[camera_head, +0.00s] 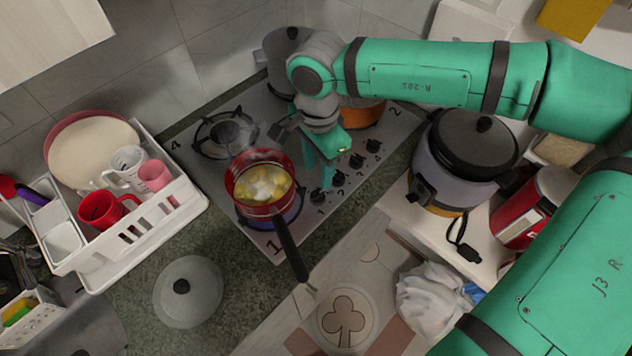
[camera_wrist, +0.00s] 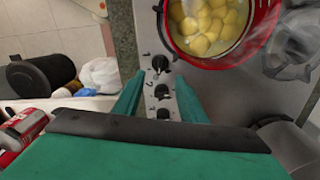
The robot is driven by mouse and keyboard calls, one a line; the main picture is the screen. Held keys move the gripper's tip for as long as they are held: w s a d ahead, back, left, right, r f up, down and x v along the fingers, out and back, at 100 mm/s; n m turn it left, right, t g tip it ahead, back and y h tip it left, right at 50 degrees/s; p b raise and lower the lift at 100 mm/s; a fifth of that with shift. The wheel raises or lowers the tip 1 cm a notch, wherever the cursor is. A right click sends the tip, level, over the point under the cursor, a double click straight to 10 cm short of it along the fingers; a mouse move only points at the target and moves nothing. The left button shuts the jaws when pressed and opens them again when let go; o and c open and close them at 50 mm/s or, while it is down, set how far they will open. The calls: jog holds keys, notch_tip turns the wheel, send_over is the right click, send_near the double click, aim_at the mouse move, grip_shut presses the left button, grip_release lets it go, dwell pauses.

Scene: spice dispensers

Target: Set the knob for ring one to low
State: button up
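The red pot (camera_head: 262,190) with yellow food stands on ring one, at the stove's front corner marked 1. A bluish glow shows beneath it, and steam rises. The ring one knob (camera_head: 318,196) is the dark knob nearest the pot in the row along the stove's right edge. In the wrist view this knob (camera_wrist: 160,63) appears just beyond and between my fingertips. Its exact pointer setting is too small to read. My gripper (camera_head: 326,178) points down over the knob row; it is open in the wrist view (camera_wrist: 157,82), with nothing held. I cannot tell whether a finger touches the knob.
The pot's black handle (camera_head: 292,250) sticks out over the counter near the knob. Other knobs (camera_head: 340,179) continue up the row. An orange pot (camera_head: 362,112) stands behind my gripper. A rice cooker (camera_head: 462,160) stands to the right, and a loose lid (camera_head: 188,291) lies at front left.

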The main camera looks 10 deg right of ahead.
aim_at(318, 193)
notch_tip(318, 193, down, 9)
jog(key=shift+r, duration=0.1)
dwell(0.3)
jog(key=c, duration=0.8)
